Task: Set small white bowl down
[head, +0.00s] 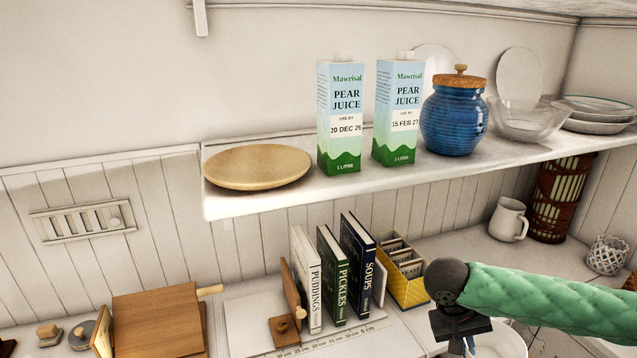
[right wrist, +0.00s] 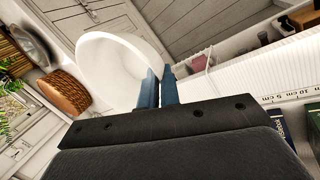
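The small white bowl (right wrist: 105,68) fills the upper middle of the right wrist view, tilted in that picture. My right gripper (right wrist: 159,85) has its two blue fingers close together with the bowl's rim between them, one finger inside the bowl and one outside. In the head view the bowl (head: 500,343) shows at the bottom edge, partly cut off and partly behind my right gripper (head: 462,340). I cannot tell whether the bowl's base touches a surface. My left gripper is not in view.
The upper shelf (head: 240,203) holds a wooden plate (head: 257,167), two juice cartons, a blue jar (head: 454,118) and glassware. Below are upright books (head: 335,270), a yellow file box (head: 405,275), a white mug (head: 508,220) and a woven lantern (head: 560,198). Clear counter shows around the mug.

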